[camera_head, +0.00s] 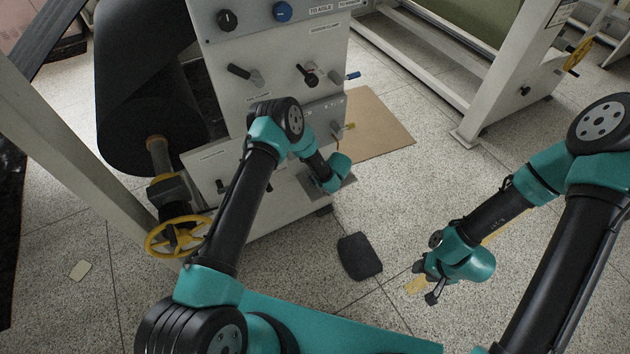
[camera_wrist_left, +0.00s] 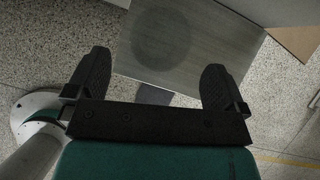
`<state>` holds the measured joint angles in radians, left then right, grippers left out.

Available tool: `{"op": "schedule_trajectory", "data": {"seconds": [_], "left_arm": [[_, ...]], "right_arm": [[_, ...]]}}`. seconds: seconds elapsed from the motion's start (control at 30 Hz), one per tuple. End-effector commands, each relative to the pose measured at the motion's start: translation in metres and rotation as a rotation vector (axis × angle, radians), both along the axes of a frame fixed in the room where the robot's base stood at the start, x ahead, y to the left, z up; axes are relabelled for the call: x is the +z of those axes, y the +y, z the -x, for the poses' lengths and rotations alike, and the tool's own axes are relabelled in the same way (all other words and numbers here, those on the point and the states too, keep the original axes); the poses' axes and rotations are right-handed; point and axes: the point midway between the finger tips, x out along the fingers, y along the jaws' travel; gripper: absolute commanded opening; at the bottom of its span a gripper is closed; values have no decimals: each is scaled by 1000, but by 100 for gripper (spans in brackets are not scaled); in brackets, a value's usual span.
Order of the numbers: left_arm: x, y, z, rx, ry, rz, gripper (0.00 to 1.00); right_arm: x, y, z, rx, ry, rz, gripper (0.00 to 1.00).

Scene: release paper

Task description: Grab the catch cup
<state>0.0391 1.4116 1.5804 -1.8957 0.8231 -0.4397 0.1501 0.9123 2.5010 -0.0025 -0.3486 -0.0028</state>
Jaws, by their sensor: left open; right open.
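I cannot make out a catch cup for certain in either view. A grey plate (camera_wrist_left: 128,62) with a round dark mark or recess (camera_wrist_left: 160,42) lies beyond my left fingers. My left gripper (camera_wrist_left: 158,70) is open, its two black fingers wide apart with nothing between them. In the head view my left wrist (camera_head: 335,172) is beside the low grey ledge (camera_head: 343,186) of the machine, and its fingers are hidden. My right gripper (camera_head: 426,284) is open and empty above the speckled floor at the right.
The white machine panel (camera_head: 290,60) with knobs and levers stands ahead, beside a black roll (camera_head: 140,90) and a yellow handwheel (camera_head: 152,244). A brown board (camera_head: 375,125) and a dark pad (camera_head: 359,256) lie on the floor. A pale round part (camera_wrist_left: 30,110) sits lower left.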

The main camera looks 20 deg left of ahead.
Motion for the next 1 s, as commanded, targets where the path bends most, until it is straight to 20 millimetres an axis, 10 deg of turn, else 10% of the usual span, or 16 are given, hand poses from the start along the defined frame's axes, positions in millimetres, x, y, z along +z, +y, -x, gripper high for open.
{"op": "schedule_trajectory", "data": {"seconds": [1.0], "left_arm": [[-54, 28, -20, -1, 0, 1, 99]], "right_arm": [[0, 0, 0, 0, 0, 0, 43]]}}
